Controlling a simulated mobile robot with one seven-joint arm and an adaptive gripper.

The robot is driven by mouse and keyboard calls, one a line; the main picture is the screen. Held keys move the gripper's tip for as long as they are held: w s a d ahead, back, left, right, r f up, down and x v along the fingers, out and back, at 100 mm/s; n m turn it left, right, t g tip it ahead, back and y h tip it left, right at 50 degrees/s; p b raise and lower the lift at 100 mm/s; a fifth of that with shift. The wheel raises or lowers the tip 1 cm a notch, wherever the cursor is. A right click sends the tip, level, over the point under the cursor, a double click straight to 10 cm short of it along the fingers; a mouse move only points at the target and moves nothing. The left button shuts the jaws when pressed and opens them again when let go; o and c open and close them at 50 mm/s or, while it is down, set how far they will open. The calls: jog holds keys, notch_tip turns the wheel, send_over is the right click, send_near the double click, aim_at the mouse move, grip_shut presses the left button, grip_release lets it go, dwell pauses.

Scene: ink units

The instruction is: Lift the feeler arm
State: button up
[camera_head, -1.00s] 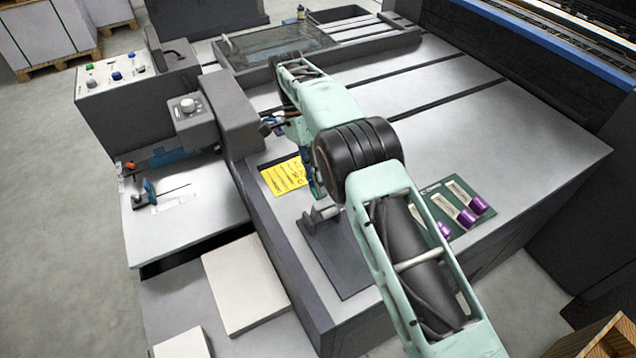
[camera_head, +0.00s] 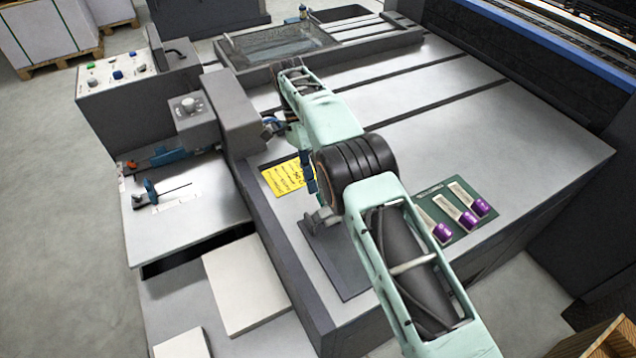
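A small blue fitting with a thin dark rod (camera_head: 172,191), which looks like the feeler arm, stands on the pale shelf at the left. The rod lies low over a white label strip. Behind it is a second blue fitting with an orange-red end (camera_head: 160,157). My mint-green arm reaches in from the lower right and bends over the bench. Its far end is beside the large grey housing (camera_head: 235,108), well to the right of the rod. My gripper is mostly hidden by my own arm and the housing, and its fingers cannot be made out.
A grey block with a knob (camera_head: 190,112) and a control box (camera_head: 115,78) stand behind the shelf. A yellow note (camera_head: 284,181) and a green board with purple-ended pieces (camera_head: 450,212) lie on the bench. The shelf's front part is clear.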

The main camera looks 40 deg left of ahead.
jog(key=shift+s+a+f, duration=0.15)
jog(key=shift+f, duration=0.25)
jog(key=shift+c, duration=0.3)
jog(key=shift+r, duration=0.25)
jog(key=shift+c, duration=0.4)
notch_tip(320, 180, up, 10)
jog(key=shift+r, duration=0.2)
